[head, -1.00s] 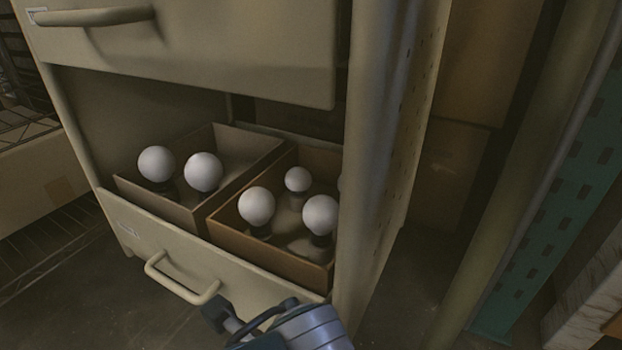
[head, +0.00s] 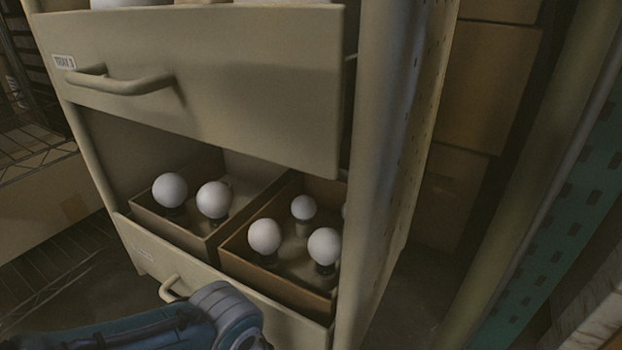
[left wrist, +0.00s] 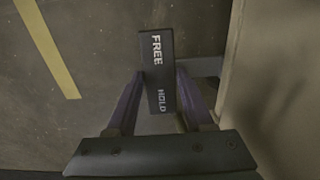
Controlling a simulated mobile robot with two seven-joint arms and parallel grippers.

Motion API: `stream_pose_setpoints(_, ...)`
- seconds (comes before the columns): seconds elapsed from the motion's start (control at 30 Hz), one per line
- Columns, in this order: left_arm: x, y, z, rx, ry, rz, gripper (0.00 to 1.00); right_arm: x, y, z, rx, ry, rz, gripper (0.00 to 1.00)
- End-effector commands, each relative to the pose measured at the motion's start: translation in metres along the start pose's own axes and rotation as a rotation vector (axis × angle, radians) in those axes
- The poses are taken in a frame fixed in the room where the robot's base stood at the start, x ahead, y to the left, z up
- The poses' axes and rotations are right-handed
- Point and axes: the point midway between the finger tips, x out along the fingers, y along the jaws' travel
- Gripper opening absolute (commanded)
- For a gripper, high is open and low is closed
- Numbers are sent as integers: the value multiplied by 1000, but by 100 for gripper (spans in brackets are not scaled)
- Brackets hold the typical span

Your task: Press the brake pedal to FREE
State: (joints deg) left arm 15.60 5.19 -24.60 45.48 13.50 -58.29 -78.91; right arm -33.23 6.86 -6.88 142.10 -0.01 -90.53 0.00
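The brake pedal (left wrist: 160,75) is a dark plate in the left wrist view, with white FREE lettering at its upper end and HOLD at its lower end. My left gripper (left wrist: 162,76) is open, its two purple fingers on either side of the pedal plate. I cannot tell whether the fingertips touch it. In the head view my blue left arm comes in at the bottom left; its gripper and the pedal are out of that view. My right gripper shows in neither view.
A beige drawer cabinet (head: 215,85) fills the head view's middle. Its open lower drawer holds two cardboard boxes (head: 285,285) with several white bulbs (head: 264,237).

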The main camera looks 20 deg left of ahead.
Motion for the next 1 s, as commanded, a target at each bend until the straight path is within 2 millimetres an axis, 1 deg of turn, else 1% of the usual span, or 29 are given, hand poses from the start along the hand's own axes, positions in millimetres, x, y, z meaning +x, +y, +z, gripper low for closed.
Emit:
stream_pose_setpoints(0.03,0,0,0,0,0,-1,59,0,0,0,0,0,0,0)
stream_pose_setpoints(0.2,0,0,0,0,-1,0,78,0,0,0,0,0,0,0)
stream_pose_setpoints(0.23,0,0,0,0,-1,0,80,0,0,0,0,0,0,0)
stream_pose_setpoints(0.47,0,0,0,0,-1,0,80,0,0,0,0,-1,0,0)
stream_pose_setpoints(0.57,-4,0,0,0,-2,0,80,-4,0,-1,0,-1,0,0)
stream_pose_setpoints(0.67,-13,0,0,0,-2,0,80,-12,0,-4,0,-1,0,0)
stream_pose_setpoints(0.77,-26,0,0,0,-2,-1,80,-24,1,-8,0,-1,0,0)
stream_pose_setpoints(1.0,-71,0,0,1,-2,0,80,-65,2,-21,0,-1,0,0)
